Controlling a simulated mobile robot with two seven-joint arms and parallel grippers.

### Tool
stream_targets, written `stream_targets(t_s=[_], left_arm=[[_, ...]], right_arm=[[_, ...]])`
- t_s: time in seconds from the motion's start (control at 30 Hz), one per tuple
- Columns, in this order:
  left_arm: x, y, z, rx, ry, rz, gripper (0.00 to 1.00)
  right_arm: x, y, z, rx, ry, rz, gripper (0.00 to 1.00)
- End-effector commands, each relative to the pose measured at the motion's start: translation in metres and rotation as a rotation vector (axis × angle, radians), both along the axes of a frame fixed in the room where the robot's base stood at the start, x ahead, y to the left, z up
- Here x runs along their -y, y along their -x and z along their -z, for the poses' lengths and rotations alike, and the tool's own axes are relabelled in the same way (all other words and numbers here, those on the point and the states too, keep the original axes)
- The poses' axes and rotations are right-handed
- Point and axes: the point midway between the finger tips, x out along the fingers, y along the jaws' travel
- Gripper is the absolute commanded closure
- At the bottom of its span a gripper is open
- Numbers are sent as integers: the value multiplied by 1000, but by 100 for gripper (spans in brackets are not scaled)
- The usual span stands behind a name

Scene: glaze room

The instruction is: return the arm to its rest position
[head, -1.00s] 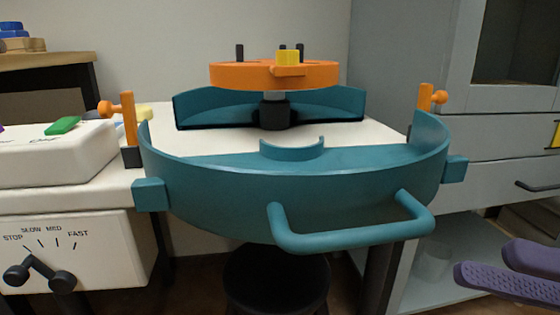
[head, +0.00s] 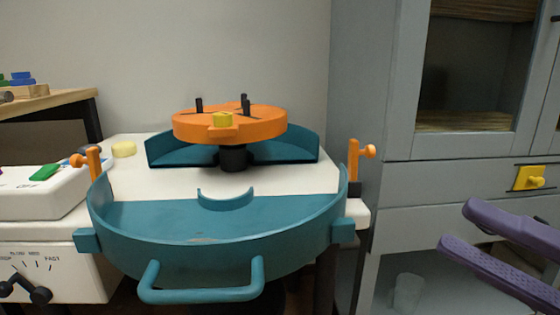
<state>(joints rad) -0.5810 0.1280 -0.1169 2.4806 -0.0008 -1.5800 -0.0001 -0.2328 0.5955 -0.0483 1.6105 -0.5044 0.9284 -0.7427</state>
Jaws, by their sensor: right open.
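My right gripper (head: 456,226) shows at the lower right of the head view. Its two purple fingers are apart with nothing between them. It is in front of the grey cabinet, to the right of the potter's wheel table, and touches nothing that I can see. My left gripper is not in view. The wheel has an orange round head (head: 230,127) with black pegs and a yellow block on it. A teal splash pan half with a handle (head: 215,230) is at the front of the table, and another teal half (head: 300,148) stands behind the wheel head.
A white control box (head: 35,205) with a speed lever is at the left. Orange clamps (head: 353,160) stand at the table's sides. The grey cabinet (head: 380,120) fills the right, with a yellow knob plate (head: 529,178). A clear cup (head: 408,290) is on its lower shelf.

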Motion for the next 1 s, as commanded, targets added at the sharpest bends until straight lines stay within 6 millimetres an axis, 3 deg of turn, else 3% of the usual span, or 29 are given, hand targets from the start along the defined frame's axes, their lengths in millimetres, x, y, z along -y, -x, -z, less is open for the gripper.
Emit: stream_targets(t_s=[0.03, 0.17, 0.3, 0.47, 0.67, 0.87, 1.0], left_arm=[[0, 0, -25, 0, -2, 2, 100], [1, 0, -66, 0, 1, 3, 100], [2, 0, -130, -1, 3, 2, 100], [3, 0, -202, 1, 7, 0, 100], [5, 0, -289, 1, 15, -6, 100], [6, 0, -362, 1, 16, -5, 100], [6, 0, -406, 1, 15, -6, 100]], right_arm=[[0, -6, -25, -35, -30, 42, 55], [7, -26, -63, -172, -135, 191, 55], [23, -44, -112, -402, -313, 406, 55], [43, -41, -149, -723, -547, 660, 55], [48, 5, -183, -1155, -812, 955, 55], [29, 81, -222, -1557, -985, 1207, 55], [11, 137, -260, -1801, -1041, 1362, 55]])
